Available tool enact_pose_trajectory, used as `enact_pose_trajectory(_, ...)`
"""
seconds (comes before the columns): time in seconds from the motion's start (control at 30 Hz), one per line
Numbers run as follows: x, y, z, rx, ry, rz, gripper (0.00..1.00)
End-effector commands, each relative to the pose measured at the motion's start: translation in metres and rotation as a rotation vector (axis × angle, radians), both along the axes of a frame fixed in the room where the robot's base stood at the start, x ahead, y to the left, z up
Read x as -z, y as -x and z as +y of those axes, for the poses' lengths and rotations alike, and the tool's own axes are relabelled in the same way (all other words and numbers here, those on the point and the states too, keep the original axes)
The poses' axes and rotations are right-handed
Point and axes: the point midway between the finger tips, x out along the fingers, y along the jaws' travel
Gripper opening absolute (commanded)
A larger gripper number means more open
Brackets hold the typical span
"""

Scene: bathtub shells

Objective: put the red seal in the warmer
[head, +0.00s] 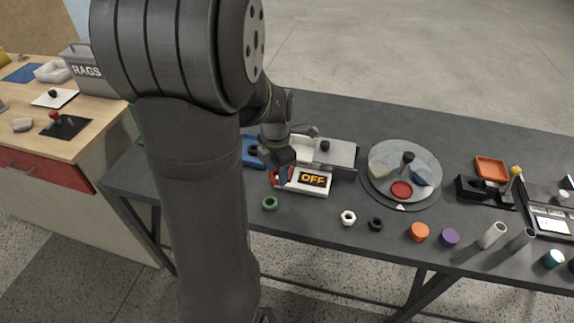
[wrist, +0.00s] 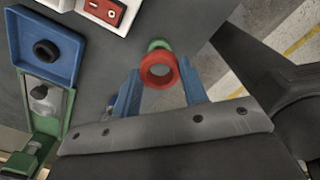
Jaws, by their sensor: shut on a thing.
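The red seal (wrist: 145,72) is a ring held between the blue fingertips of my gripper (wrist: 160,71) in the wrist view. My gripper is shut on it, above the table. In the head view the red seal (head: 273,177) shows partly behind my gripper (head: 281,178), at the left front corner of the warmer. The warmer (head: 318,190) is a white box with a display reading OFF and a grey metal part with a black knob behind it. My arm hides some of its left side. The warmer's white edge and red switch (wrist: 112,12) show in the wrist view.
A green ring (head: 269,203) lies in front of the warmer. A blue tray (wrist: 65,72) with a black ring is to the left, beside a green stand (wrist: 58,108). A round turntable (head: 432,196) stands right of the warmer. Several small parts line the front edge.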

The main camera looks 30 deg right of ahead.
Motion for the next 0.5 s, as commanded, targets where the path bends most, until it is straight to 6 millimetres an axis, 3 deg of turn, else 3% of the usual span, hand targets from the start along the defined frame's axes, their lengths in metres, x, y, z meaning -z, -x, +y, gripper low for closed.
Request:
enact_pose_trajectory(0.3, -0.003, -0.073, -0.092, 0.371, 0.0, 0.0, 0.18)
enact_pose_trajectory(0.5, -0.001, -0.104, -0.14, 0.576, 0.0, 0.001, 0.18)
